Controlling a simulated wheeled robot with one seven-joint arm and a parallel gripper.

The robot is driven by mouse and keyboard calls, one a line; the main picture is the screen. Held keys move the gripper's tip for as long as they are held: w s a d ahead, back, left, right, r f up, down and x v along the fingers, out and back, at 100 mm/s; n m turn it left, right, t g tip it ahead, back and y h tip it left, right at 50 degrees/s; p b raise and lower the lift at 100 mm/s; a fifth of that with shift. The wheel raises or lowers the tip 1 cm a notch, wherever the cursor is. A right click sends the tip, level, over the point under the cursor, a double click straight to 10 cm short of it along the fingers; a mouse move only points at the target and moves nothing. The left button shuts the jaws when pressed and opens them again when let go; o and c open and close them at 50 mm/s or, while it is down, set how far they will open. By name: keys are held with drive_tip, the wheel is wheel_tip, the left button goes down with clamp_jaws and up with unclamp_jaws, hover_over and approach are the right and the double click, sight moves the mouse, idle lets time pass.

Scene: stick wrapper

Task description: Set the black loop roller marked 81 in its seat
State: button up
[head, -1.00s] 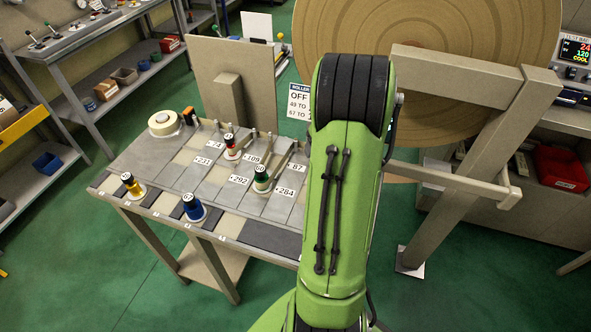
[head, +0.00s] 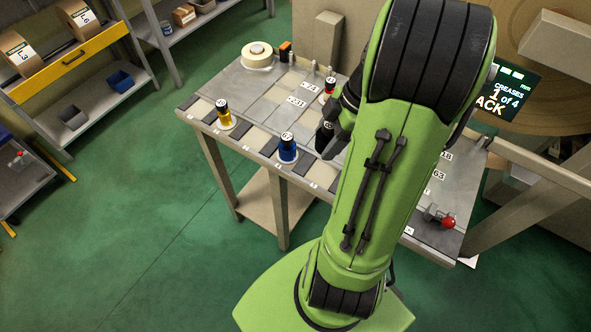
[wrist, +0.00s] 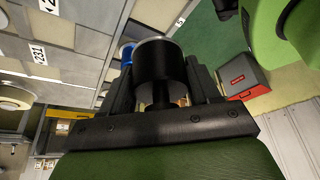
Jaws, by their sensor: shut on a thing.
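My gripper (wrist: 163,88) is shut on a black roller (wrist: 160,62), a dark cylinder with a pale rim between the two fingers in the wrist view. Its number cannot be read. In the head view my gripper (head: 338,118) is over the bench, just right of the blue roller, partly hidden by my arm. The bench (head: 262,88) has grey and pale tiles with number labels, among them 231. The seat for 81 cannot be picked out; my arm covers much of the bench's middle.
A yellow roller (head: 224,114), a blue roller marked 67 (head: 288,147) and a red-topped roller (head: 328,90) stand on the bench. A tape roll (head: 257,55) lies at the back left. A red knob (head: 448,222) is at the right end. Green floor in front is clear.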

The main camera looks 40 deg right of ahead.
drive_tip(key=shift+n, duration=0.5)
drive_tip(key=f+b, duration=0.1)
drive_tip(key=f, duration=0.2)
drive_tip(key=f+b, duration=0.1)
drive_tip(key=f, duration=0.2)
drive_tip(key=f+b, duration=0.1)
drive_tip(key=f, duration=0.3)
drive_tip(key=shift+s+a+b, duration=0.25)
drive_tip(key=shift+a+b, duration=0.05)
drive_tip(key=shift+b, duration=0.05)
drive_tip(key=o, duration=1.1)
drive_tip(key=shift+o, duration=0.2)
drive_tip(key=shift+d+r+p, duration=0.1)
drive_tip(key=shift+r+p, duration=0.25)
drive_tip(key=p+v, duration=0.4)
drive_tip(key=v, duration=0.8)
wheel_tip(320, 180, up, 4)
drive_tip(key=m+h, duration=0.1)
drive_tip(key=m, duration=0.2)
hover_over(316, 176)
drive_tip(key=a, duration=0.3)
drive_tip(key=a+r+m+h, duration=0.1)
drive_tip(key=a+r+m, duration=0.15)
drive_tip(key=a, duration=0.25)
drive_tip(key=s+a+r+m+t+h, duration=0.1)
drive_tip(key=s+a+r+m+t, duration=0.1)
drive_tip(key=s+a+m, duration=0.5)
drive_tip(key=shift+a+t+h, duration=0.2)
drive_tip(key=shift+t+h, duration=0.2)
drive_tip(key=shift+t, duration=0.3)
